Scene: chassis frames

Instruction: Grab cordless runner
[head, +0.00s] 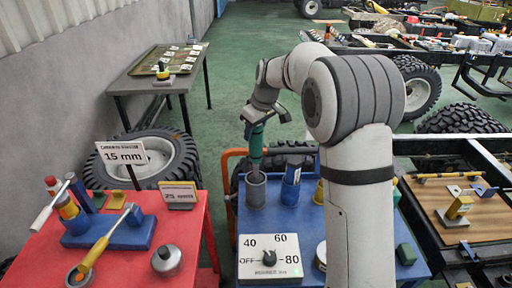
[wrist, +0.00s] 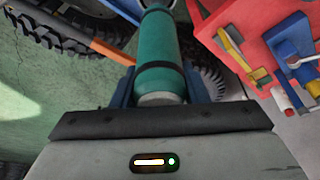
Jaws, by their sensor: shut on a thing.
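The cordless runner appears to be the teal cylinder with a dark band (head: 257,147), hanging nearly upright over the blue table. It also shows close up in the wrist view (wrist: 158,48), running away from the gripper. My gripper (head: 255,119) is shut on its upper part. Its lower end is at or just above the mouth of a grey cup (head: 256,192); I cannot tell whether it is inside. The jaw tips are small and partly hidden in the head view.
The blue table (head: 222,240) holds a blue cylinder (head: 291,183) right of the cup and a dial panel (head: 269,258) in front. An orange rail (head: 229,165) is behind left. A red table (head: 35,262) with tools stands left. Green floor is open behind.

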